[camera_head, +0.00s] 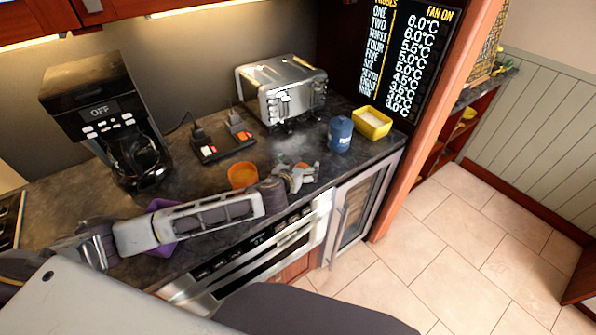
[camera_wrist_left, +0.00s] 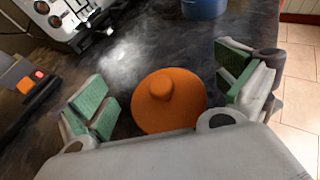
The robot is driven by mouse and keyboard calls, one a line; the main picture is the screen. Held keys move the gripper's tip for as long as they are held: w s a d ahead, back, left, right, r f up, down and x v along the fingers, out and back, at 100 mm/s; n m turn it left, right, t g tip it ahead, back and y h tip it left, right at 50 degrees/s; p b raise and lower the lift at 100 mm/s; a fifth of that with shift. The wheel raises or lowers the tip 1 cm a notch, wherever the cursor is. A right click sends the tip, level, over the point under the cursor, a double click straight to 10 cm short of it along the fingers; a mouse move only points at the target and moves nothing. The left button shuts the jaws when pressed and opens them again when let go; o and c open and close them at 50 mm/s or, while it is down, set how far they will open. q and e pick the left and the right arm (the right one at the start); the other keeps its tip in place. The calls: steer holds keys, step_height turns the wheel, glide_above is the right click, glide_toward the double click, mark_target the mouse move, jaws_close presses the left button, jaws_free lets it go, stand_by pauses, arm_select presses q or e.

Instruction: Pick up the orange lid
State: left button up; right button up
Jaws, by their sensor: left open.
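The orange lid (camera_wrist_left: 168,103), round with a small knob on top, lies on the dark counter in the left wrist view. In the head view only a bit of the lid (camera_head: 302,168) shows behind my left gripper (camera_head: 298,176). My left gripper is open; its green-padded fingers (camera_wrist_left: 165,90) stand on either side of the lid, apart from it. My right gripper is not in view.
An orange bowl (camera_head: 242,175) sits left of the gripper. A toaster (camera_head: 283,88), a blue jar (camera_head: 340,134) and a yellow container (camera_head: 371,123) stand behind. A coffee maker (camera_head: 105,115) is at left. A purple item (camera_head: 160,248) is partly hidden under my left arm.

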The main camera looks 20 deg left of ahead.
arm_select(q)
steer(key=c, duration=1.1)
steer(key=shift+r, duration=5)
